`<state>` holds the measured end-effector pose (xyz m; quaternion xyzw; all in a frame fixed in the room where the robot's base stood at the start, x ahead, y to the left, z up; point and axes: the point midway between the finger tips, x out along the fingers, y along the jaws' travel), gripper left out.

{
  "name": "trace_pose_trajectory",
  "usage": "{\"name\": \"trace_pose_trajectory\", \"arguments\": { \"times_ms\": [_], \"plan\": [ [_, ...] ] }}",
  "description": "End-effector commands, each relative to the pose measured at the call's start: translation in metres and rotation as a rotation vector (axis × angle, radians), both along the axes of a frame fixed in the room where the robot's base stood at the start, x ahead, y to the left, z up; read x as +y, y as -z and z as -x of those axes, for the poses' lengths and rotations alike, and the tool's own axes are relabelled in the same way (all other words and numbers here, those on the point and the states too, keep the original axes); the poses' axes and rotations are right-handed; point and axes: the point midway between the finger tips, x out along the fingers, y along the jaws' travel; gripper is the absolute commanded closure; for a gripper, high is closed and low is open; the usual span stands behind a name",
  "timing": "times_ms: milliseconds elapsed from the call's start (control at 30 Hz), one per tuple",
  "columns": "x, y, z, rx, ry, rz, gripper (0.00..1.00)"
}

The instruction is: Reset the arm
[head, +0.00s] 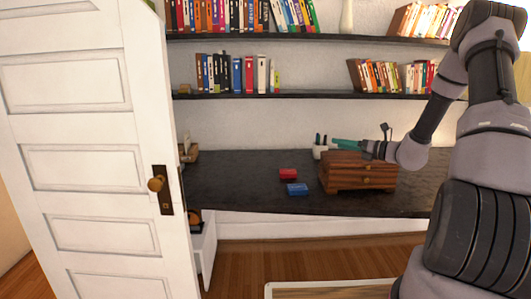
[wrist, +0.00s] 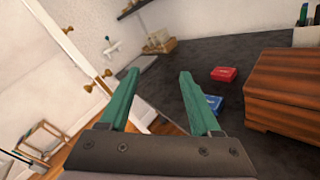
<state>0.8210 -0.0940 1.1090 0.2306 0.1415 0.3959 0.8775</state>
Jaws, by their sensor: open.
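My gripper (wrist: 158,98) has two green fingers, spread apart with nothing between them in the wrist view. In the head view my gripper (head: 335,143) is above the dark desk, by the top of a wooden drawer box (head: 345,172). The drawer box also shows at the right of the wrist view (wrist: 290,92). My arm reaches in from the right of the head view.
On the dark desk (head: 235,185) lie a red box (head: 288,174) and a blue box (head: 297,189), left of the drawer box. Dark shelves (head: 300,95) with books hang above. A white door (head: 90,150) stands at the left. The desk's left part is mostly clear.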

Motion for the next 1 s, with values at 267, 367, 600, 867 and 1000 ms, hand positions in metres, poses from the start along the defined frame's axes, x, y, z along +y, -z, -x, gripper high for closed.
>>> {"name": "trace_pose_trajectory", "arguments": {
  "times_ms": [267,367,600,867,1000],
  "plan": [
    [0.077,-0.083,0.087,-0.273,-0.411,0.499,0.36],
    [0.092,-0.103,0.123,-0.378,-0.544,0.676,0.36],
    [0.102,-0.141,0.205,-0.648,-0.827,1.096,0.36],
    [0.083,-0.177,0.281,-0.951,-1.066,1.548,0.36],
    [0.065,-0.195,0.315,-1.106,-1.159,1.788,0.36]
  ]
}}
